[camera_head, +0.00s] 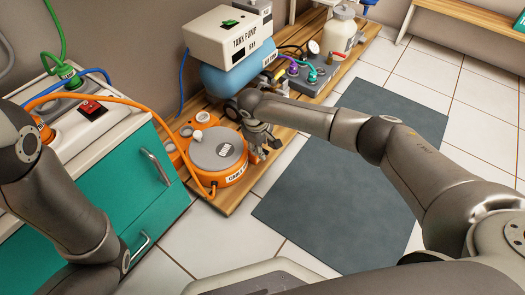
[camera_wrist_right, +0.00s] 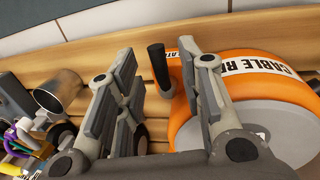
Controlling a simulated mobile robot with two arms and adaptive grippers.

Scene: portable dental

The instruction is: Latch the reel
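The orange cable reel (camera_head: 232,180) with a grey round top lies on the wooden pallet; an orange cable runs from it to the left. My right gripper (camera_head: 263,150) is at the reel's right side. In the right wrist view the same gripper (camera_wrist_right: 166,75) is open, its two fingers apart. A black lever (camera_wrist_right: 157,65) on the reel's orange side (camera_wrist_right: 222,68) shows between the fingers, without clear contact; its lower end is near the right finger. My left arm comes in at the left, with its gripper out of view.
The wooden pallet (camera_head: 240,205) also carries a blue tank (camera_head: 225,82) under a white pump box (camera_head: 230,38), and a grey manifold (camera_head: 305,78). A teal cabinet (camera_head: 115,185) stands left. In the wrist view a metal cup (camera_wrist_right: 60,90) lies left of the fingers. A dark mat (camera_head: 340,190) is clear.

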